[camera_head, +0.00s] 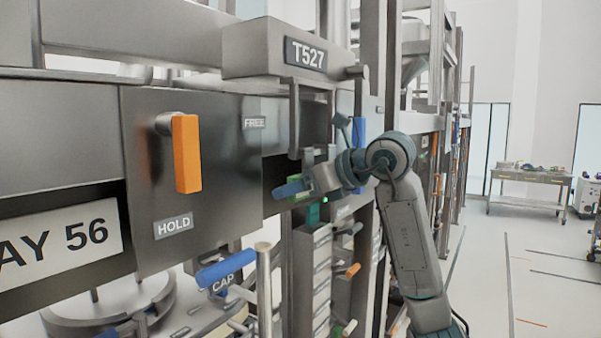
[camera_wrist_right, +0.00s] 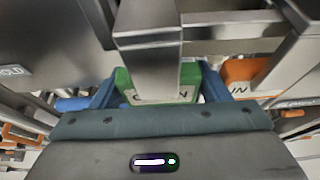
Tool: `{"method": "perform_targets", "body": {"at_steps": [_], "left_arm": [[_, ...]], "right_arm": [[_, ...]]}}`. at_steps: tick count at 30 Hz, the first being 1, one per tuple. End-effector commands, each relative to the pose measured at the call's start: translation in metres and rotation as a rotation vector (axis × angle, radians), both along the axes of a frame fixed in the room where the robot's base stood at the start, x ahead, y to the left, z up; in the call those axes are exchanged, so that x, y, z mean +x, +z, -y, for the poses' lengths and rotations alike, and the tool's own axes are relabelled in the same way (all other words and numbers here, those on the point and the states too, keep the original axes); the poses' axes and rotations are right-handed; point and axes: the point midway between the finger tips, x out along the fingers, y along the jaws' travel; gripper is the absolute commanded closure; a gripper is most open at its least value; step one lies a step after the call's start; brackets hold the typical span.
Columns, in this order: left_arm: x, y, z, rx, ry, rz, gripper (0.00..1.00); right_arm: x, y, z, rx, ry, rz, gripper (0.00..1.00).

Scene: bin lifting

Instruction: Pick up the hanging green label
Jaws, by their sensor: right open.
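My right gripper (camera_wrist_right: 157,88) is open, with one blue finger on each side of the green label. I cannot tell whether the fingers touch it. In the head view my right gripper (camera_head: 296,188) reaches in at the rack front below the T527 sign, with a little green beside its blue finger. My left gripper is in neither view.
An orange label (camera_wrist_right: 240,72) is just right of the green one in the wrist view. In the head view, an orange handle (camera_head: 186,153) and a blue CAP handle (camera_head: 225,268) stick out from the rack at left. The floor (camera_head: 510,270) at right is largely clear.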

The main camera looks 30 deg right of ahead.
Motion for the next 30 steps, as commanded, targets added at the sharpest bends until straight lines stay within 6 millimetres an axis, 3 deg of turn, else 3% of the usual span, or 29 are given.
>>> {"method": "perform_targets", "body": {"at_steps": [8,11,12,23,30], "left_arm": [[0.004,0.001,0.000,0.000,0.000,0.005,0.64],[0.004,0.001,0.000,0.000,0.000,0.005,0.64],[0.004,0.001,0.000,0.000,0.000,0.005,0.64],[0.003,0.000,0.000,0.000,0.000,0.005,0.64],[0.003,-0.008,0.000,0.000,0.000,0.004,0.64]], "right_arm": [[0.002,-0.002,-0.001,-0.001,0.000,0.000,0.33],[0.002,-0.002,-0.001,-0.001,0.000,0.000,0.53],[0.002,-0.002,-0.001,-0.001,0.000,0.000,0.55],[0.002,0.000,-0.001,0.001,0.001,0.001,0.55],[0.002,0.012,-0.001,0.001,0.001,0.005,0.55]]}}
